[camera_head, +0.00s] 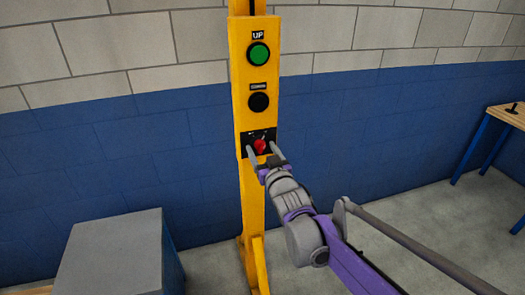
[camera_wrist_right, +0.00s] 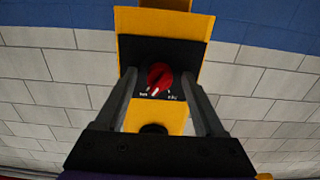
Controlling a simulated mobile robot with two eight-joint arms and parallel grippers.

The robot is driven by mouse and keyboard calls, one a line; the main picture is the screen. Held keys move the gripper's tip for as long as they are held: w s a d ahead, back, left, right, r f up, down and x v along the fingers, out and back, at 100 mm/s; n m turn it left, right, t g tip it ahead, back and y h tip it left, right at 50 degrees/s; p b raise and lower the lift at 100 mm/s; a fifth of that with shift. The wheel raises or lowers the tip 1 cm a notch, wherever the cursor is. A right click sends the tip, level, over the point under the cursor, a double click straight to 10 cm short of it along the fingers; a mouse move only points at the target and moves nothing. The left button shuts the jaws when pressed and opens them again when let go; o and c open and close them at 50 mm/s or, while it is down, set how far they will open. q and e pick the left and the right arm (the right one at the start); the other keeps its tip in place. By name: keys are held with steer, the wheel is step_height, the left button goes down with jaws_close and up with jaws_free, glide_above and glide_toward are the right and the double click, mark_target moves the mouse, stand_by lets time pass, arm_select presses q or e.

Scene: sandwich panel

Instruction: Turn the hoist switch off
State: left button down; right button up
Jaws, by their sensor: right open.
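The hoist switch is a red rotary knob (camera_head: 260,146) on a black plate (camera_head: 244,139), low on the yellow control box (camera_head: 242,92). In the right wrist view the red knob (camera_wrist_right: 160,76) carries a white pointer mark, with small white labels on the plate; I cannot read them surely. My right gripper (camera_head: 262,151) is open, its two fingers on either side of the knob. In the right wrist view the fingers (camera_wrist_right: 160,88) stand apart with the knob between their tips; I cannot tell whether they touch it. My left gripper is not in view.
Above the switch are a green UP button (camera_head: 258,53) and a black button (camera_head: 259,102). The box is on a yellow post (camera_head: 252,205) before a blue and white block wall. A grey box (camera_head: 112,252) stands at lower left, a wooden table (camera_head: 507,113) at right.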

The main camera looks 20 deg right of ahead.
jaws_close()
steer(key=shift+n, duration=0.3)
steer(key=shift+r+n+p, duration=0.1)
steer(key=shift+n+p, duration=0.5)
steer(key=shift+n, duration=0.3)
steer(key=n+p, duration=0.1)
steer(key=n, duration=0.2)
steer(key=shift+n, duration=0.4)
steer(key=n+p, duration=0.2)
steer(key=n, duration=0.3)
steer(key=shift+n, duration=0.3)
